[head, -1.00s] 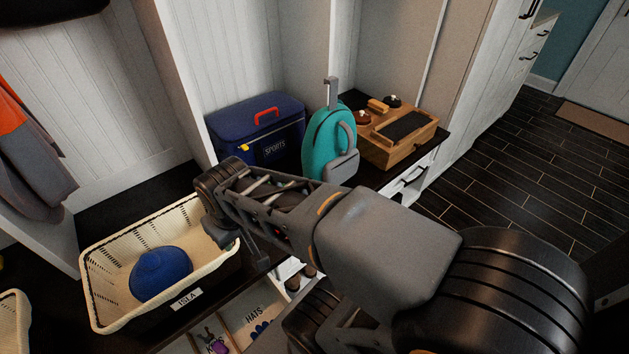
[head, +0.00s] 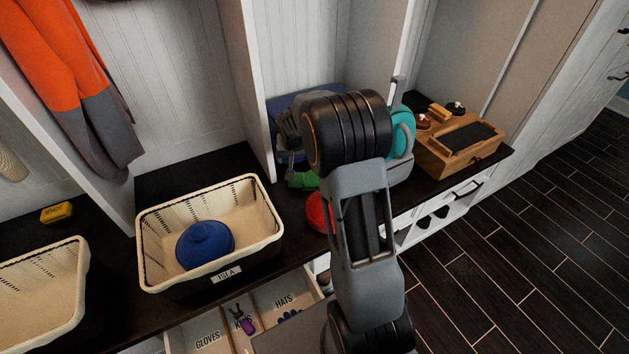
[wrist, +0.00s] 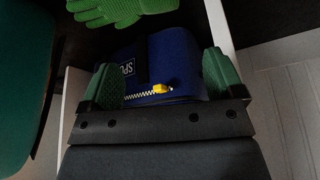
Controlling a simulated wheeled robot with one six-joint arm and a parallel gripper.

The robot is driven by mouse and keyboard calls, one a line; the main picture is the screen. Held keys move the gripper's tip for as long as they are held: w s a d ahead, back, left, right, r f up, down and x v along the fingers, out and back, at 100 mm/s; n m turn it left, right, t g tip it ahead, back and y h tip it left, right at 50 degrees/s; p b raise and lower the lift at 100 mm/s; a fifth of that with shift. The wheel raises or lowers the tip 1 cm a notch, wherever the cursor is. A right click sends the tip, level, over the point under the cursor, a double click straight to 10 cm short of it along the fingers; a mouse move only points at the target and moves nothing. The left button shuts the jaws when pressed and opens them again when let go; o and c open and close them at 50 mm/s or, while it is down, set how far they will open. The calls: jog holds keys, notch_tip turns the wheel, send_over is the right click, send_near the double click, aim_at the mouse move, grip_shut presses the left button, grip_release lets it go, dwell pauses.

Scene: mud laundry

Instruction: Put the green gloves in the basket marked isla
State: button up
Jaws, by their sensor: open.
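The green gloves (head: 303,180) lie on the dark bench in front of the blue sports bag, to the right of the basket. In the wrist view the green gloves (wrist: 120,11) show at the top edge, partly cut off. The cream basket marked ISLA (head: 154,250) stands on the bench and holds a blue hat (head: 205,243). My gripper (wrist: 162,78) is open and empty, its green-padded fingers apart above the blue sports bag (wrist: 175,62). The gloves lie outside the fingers. In the head view my arm hides most of the bag.
A red item (head: 319,211) lies near the bench edge, partly behind my arm. Another cream basket (head: 75,290) is at left.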

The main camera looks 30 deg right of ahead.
jog(key=b, duration=0.1)
send_over(297, 178)
notch_tip(297, 178, down, 7)
jog(key=shift+w+r, duration=0.1)
jog(key=shift+r, duration=0.05)
jog(key=shift+a+b+x, duration=0.15)
jog(key=shift+b+x, duration=0.35)
jog(key=shift+x, duration=0.8)
jog(key=shift+a+b+x, duration=0.1)
jog(key=shift+b+x, duration=0.4)
jog(key=shift+x, duration=0.85)
jog(key=c, duration=1.4)
